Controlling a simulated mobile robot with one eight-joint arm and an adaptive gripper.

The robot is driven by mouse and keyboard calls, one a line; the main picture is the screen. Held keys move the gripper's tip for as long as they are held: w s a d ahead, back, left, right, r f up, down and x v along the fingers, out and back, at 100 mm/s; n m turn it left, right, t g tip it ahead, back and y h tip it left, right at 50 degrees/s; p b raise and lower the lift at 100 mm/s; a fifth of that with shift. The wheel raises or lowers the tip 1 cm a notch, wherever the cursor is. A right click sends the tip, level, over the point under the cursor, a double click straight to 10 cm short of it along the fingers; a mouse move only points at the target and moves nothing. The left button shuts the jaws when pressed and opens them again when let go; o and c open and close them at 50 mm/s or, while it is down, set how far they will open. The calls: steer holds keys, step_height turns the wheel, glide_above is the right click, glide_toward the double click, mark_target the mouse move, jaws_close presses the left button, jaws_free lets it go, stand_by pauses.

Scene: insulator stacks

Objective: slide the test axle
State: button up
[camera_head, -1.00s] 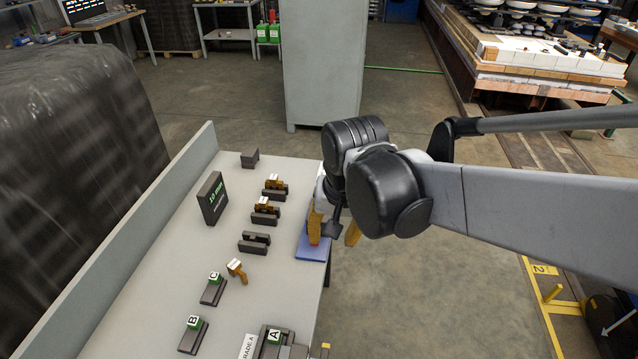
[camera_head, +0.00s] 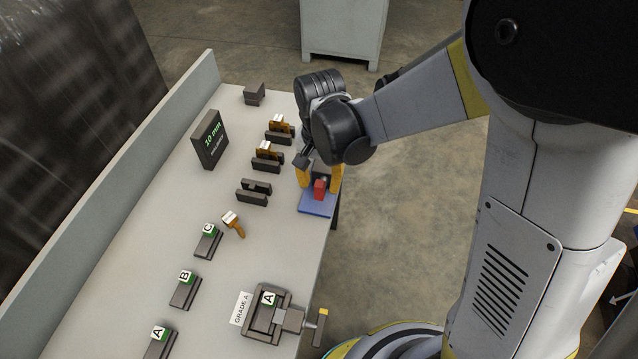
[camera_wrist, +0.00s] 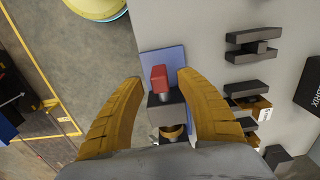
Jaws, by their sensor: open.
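A red block (camera_head: 320,188) stands on the blue pad (camera_head: 313,207) at the table's right edge. In the wrist view the red block (camera_wrist: 159,78) joins a dark block (camera_wrist: 165,106), with a brass-coloured round part (camera_wrist: 172,131) behind it. I cannot tell which of these parts is the test axle. My gripper (camera_head: 319,184) is open, its two yellow fingers on either side of the red block. In the wrist view my gripper (camera_wrist: 160,78) shows clear gaps between both fingers and the blocks.
Dark slotted holders (camera_head: 254,191) stand left of the pad, two with orange labelled pieces (camera_head: 268,150). A loose orange piece (camera_head: 233,224) lies nearby. A display (camera_head: 210,139) reads "10 mm". Blocks B (camera_head: 185,290) and C (camera_head: 208,242) and a clamp fixture (camera_head: 268,316) stand in front.

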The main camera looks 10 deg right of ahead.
steer(key=shift+f, duration=0.6)
jaws_close()
steer(key=shift+s+a, duration=0.25)
steer(key=shift+s, duration=0.5)
jaws_free()
